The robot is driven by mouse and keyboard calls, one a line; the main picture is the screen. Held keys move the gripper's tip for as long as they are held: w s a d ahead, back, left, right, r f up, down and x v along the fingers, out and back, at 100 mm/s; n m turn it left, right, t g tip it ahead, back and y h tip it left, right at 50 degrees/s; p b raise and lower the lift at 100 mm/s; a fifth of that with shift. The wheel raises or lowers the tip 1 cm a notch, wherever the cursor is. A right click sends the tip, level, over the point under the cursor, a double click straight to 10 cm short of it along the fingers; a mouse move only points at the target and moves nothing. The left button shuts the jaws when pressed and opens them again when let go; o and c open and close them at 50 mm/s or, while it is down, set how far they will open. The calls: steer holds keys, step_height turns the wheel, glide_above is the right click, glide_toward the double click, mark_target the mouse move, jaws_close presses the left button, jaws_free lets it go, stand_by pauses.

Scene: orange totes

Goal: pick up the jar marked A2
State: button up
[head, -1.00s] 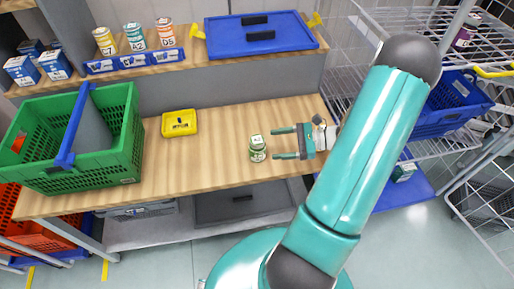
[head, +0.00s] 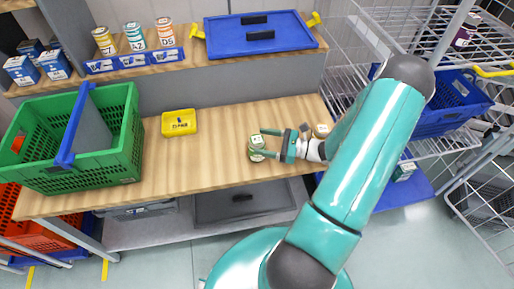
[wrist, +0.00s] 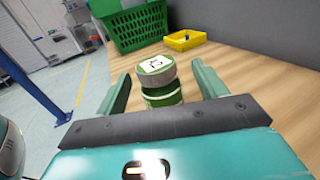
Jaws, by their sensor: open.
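A small green jar (head: 257,142) stands upright on the wooden bench, with a white label on its lid. In the wrist view the jar (wrist: 162,95) shows a dark mark on its lid label, too small to read surely. My gripper (head: 262,143) is open, with its fingers around the jar, one on each side. In the wrist view my gripper (wrist: 160,80) shows a gap between each finger and the jar. The jar's lower part is hidden behind the gripper body there. A can that seems marked A2 (head: 135,37) stands on the upper shelf.
A yellow bin (head: 179,123) and a green crate (head: 130,150) stand left of the jar. A small round-topped object (head: 321,130) sits right of my gripper. A blue tray lid (head: 285,38) lies on the upper shelf. Bench between bin and jar is clear.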

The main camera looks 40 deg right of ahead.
mark_target(251, 138)
steer(key=x, duration=0.5)
steer(key=shift+s+a, duration=0.1)
steer(key=c, duration=1.3)
steer(key=shift+r, duration=0.7)
steer(key=s+d+r, duration=0.1)
steer(key=s+r, duration=0.2)
steer(key=s, duration=0.1)
steer(key=s+d+r, duration=0.2)
steer(key=s+r, duration=0.2)
steer(key=s+d+r, duration=0.2)
steer(key=s+r, duration=0.2)
steer(key=shift+s+d+r, duration=0.15)
steer(key=shift+s+r, duration=0.05)
steer(key=shift+s, duration=0.15)
